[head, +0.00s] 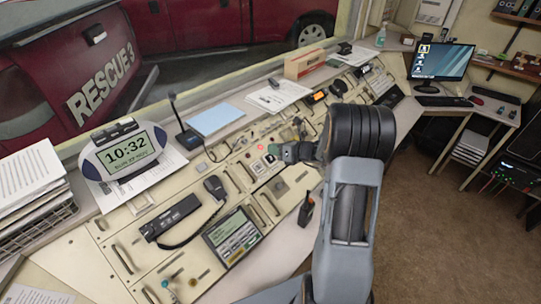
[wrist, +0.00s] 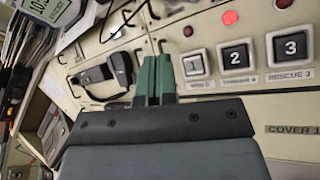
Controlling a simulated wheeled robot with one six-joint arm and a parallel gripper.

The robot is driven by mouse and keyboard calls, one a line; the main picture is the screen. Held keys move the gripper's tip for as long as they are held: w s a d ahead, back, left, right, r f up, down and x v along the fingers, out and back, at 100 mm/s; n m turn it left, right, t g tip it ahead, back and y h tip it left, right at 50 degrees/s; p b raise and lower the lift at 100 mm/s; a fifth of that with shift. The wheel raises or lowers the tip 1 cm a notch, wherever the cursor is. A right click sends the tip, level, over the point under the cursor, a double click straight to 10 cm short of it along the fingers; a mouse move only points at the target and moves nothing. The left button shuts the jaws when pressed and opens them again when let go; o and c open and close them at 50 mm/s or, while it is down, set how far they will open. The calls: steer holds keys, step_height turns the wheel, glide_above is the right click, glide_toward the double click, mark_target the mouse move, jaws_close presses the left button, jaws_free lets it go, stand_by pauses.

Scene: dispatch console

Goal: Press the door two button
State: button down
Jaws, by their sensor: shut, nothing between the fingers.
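The door two button (wrist: 237,56) is a black square with a white 2, set in a pale frame on the cream console panel. To its left is a pale button (wrist: 195,65) with a 1, and to its right a black button (wrist: 291,46) with a 3. A red lamp (wrist: 230,18) glows above the 2 button. My gripper (wrist: 155,58) has green fingers pressed together with nothing between them. In the wrist view the fingertips appear left of the 1 button; contact with the panel cannot be told. In the head view my gripper (head: 274,149) is over the console by the buttons.
A small display (head: 232,235) and an upright black radio (head: 306,210) are at the near edge. A clock (head: 124,150) and papers stand behind at left. The floor (head: 440,220) at right is clear.

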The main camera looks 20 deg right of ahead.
steer(key=w+d+f+m+t+h, duration=0.2)
steer(key=d+m, duration=0.3)
steer(key=shift+d+m+t, duration=0.3)
steer(key=shift+m+t, duration=0.1)
steer(key=shift+w+f, duration=0.15)
steer(key=shift+f, duration=0.05)
steer(key=b, duration=0.4)
glide_above(270, 159)
steer(key=s+d, duration=0.3)
steer(key=f, duration=0.5)
steer(key=shift+a+f, duration=0.25)
steer(key=shift+w+a+f+b, duration=0.25)
steer(key=shift+w+f+b, duration=0.35)
steer(key=shift+f+b, duration=0.25)
steer(key=shift+f, duration=0.15)
steer(key=shift+w+a+f+b, duration=0.1)
steer(key=shift+w+f+b, duration=0.15)
steer(key=shift+b, duration=0.15)
